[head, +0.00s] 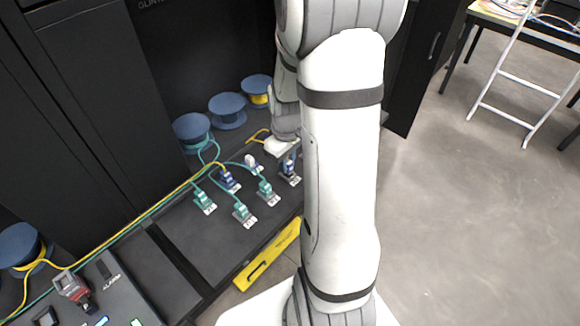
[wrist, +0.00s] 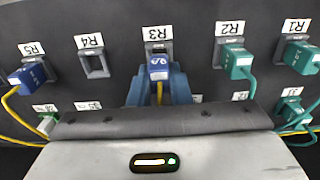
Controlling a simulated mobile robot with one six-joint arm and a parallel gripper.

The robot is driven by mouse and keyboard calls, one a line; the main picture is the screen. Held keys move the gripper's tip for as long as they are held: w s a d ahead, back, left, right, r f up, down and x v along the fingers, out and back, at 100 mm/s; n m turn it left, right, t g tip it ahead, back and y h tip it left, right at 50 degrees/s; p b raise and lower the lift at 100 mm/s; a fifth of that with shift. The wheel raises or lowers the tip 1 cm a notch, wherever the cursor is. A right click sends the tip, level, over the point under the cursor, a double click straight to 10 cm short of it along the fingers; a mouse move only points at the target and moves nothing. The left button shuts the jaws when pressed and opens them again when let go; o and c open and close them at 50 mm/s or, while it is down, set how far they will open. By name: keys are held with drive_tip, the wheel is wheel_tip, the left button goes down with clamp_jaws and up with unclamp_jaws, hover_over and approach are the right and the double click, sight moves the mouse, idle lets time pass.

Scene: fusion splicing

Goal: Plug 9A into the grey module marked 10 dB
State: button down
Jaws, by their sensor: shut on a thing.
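My gripper (wrist: 160,88) is shut on a blue plug (wrist: 159,68) in the wrist view, with blue fingers on both sides. The plug's upside-down marking seems to read 9A, and a yellow cable leaves its near end. The plug is at the socket under the R3 label (wrist: 160,33); I cannot tell whether it is fully seated there. In the head view my gripper is down at the panel, partly hidden by my arm. I cannot make out a grey module marked 10 dB in either view.
The R4 socket (wrist: 95,65) is empty. Green plugs fill R2 (wrist: 240,62) and R1 (wrist: 303,58); a blue plug (wrist: 27,74) is in R5. Cable spools (head: 227,110) stand behind the panel.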

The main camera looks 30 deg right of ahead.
drive_tip(key=shift+r+p, duration=1.45)
drive_tip(key=shift+r, duration=0.8)
drive_tip(key=shift+s+f, duration=0.1)
